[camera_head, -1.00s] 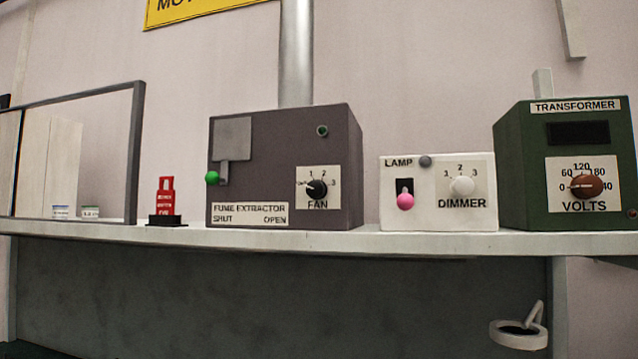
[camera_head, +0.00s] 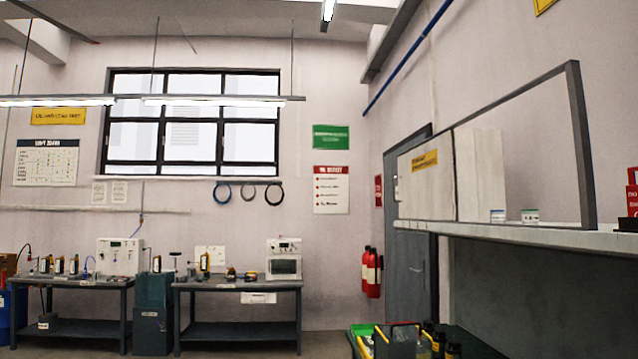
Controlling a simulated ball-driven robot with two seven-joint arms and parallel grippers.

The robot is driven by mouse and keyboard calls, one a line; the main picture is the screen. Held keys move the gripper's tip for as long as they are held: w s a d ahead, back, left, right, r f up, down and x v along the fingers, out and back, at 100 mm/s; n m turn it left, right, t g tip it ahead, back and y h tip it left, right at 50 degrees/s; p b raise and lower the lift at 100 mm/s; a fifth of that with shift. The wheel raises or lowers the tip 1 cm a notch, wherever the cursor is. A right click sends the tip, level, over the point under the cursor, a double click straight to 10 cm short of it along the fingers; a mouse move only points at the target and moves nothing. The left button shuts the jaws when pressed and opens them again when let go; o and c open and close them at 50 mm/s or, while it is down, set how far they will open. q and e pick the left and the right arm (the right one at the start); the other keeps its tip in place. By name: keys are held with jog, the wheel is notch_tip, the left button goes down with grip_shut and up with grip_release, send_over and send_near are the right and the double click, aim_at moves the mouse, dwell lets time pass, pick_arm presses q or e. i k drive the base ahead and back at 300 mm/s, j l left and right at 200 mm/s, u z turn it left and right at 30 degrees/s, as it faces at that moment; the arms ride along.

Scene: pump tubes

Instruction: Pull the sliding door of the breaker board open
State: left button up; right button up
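No board labelled as a breaker board can be read in this view. A dark-framed case (camera_head: 578,140) stands on the shelf at the right, seen at a steep angle. A pale panel (camera_head: 427,199) with a yellow label covers its left part, and a small light handle-like piece (camera_head: 397,187) is at the panel's left edge. The right part of the frame looks open or clear, with two small labelled jars (camera_head: 529,215) near its base. I cannot tell whether the panel is a sliding door. Neither of my grippers is in view.
The pale shelf (camera_head: 520,234) runs along the right wall, with a red item (camera_head: 632,190) at the right edge. A grey door (camera_head: 412,272) and red extinguishers (camera_head: 371,272) are behind. Two workbenches (camera_head: 238,285) stand at the far wall. A cart with bottles (camera_head: 470,345) is low at right.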

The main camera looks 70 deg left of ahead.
aim_at(425, 177)
jog(key=u, duration=1.75)
jog(key=i+j+u, duration=0.2)
jog(key=i+j, duration=0.2)
jog(key=i+j+u, duration=0.2)
jog(key=i+j, duration=0.15)
jog(key=i, duration=0.35)
jog(key=i+j+u, duration=0.2)
jog(key=i, duration=0.55)
jog(key=i+j+u, duration=0.2)
jog(key=i, duration=0.55)
jog(key=i+j+z, duration=0.1)
jog(key=i+z, duration=0.15)
jog(key=i, duration=0.8)
